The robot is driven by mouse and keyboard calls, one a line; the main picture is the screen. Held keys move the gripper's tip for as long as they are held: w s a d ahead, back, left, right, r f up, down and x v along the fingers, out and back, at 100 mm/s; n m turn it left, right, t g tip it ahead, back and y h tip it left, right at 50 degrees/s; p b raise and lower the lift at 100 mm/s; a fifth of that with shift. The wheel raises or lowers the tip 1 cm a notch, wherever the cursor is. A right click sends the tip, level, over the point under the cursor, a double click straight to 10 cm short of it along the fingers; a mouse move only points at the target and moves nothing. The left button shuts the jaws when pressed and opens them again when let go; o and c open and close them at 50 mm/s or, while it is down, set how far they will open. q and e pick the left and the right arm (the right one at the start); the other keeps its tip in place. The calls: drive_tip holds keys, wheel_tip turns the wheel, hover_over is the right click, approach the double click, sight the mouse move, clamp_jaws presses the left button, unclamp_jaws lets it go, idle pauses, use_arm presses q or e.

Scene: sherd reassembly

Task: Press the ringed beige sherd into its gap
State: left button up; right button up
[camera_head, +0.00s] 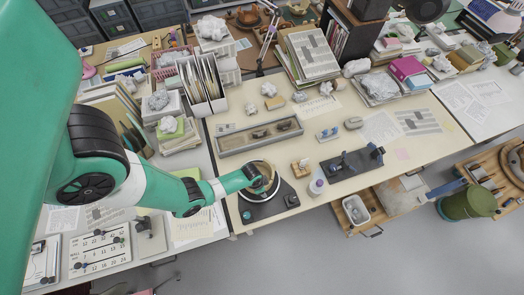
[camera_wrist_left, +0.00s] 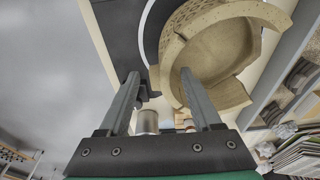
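A beige bowl (camera_wrist_left: 215,50) with a dotted band and a jagged, broken edge rests on a round stand in the left wrist view; its rim also shows in the head view (camera_head: 268,177). I cannot tell which piece is the ringed sherd. My left gripper (camera_wrist_left: 160,73) is at the bowl's near side, its fingers wide apart. The right-hand finger overlaps the bowl's wall in the picture; the left-hand finger is beside the bowl. I see nothing clearly clamped between them. In the head view my gripper partly hides the bowl. My right gripper is not in view.
The bowl's dark base (camera_head: 270,207) stands near the table's front edge. Behind it lies a long grey tray (camera_head: 232,148) with dark pieces. A small wooden block (camera_head: 300,168), a white bottle (camera_head: 317,187) and a black fixture (camera_head: 350,164) stand to the right.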

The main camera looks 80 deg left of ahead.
use_arm(q)
wheel_tip(320, 180, up, 7)
drive_tip(key=s+p, duration=0.1)
drive_tip(key=p, duration=0.5)
drive_tip(key=shift+s+d+r+p, duration=0.15)
drive_tip(key=shift+d+r+p, duration=0.05)
drive_tip(key=shift+p, duration=0.2)
idle(0.3)
